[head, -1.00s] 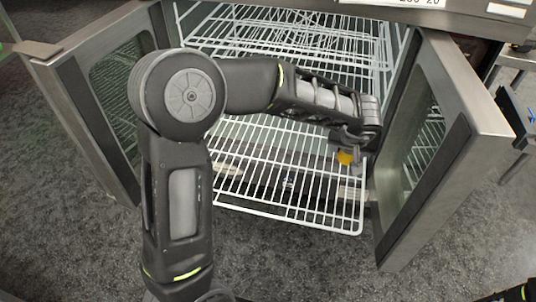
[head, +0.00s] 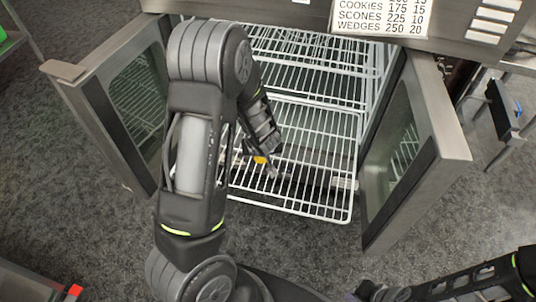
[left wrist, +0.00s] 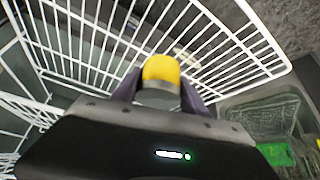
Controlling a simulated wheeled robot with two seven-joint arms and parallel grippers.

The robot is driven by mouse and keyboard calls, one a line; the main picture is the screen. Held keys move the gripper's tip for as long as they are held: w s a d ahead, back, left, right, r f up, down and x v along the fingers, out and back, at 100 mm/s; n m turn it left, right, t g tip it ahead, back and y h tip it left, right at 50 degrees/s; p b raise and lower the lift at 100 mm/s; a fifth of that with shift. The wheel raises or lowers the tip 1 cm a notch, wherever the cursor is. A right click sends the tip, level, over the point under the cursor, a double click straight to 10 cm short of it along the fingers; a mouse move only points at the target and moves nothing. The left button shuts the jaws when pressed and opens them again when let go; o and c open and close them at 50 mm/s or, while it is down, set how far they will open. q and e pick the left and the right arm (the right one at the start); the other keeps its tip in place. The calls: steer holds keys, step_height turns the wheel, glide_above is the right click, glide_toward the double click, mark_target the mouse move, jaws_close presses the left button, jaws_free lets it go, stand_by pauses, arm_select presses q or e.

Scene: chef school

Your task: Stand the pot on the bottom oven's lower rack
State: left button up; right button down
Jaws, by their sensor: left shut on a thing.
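The oven stands open, and its lower wire rack (head: 320,182) reaches out at the front between the two doors. My left gripper (head: 264,165) is over the left part of this rack. In the left wrist view my left gripper (left wrist: 160,92) is shut on a small rounded thing with a yellow top and grey side (left wrist: 160,72). Its yellow also shows in the head view. I cannot tell if it is part of the pot; no whole pot shows. White rack wires lie around and beyond the fingers. My right gripper (head: 374,292) is at the bottom edge, its jaws unclear.
The left oven door (head: 100,75) and right oven door (head: 432,150) stand wide open on both sides. More wire racks (head: 310,45) are above and behind. A panel with a baking chart (head: 382,17) is on top. Carpet in front is clear.

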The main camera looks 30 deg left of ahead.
arm_select(q)
step_height(320, 180, down, 6)
steer(key=b, duration=0.4)
steer(key=shift+f, duration=0.1)
steer(key=shift+f+b, duration=0.9)
steer(key=shift+f, duration=0.95)
steer(key=shift+f, duration=0.1)
steer(key=o, duration=1.5)
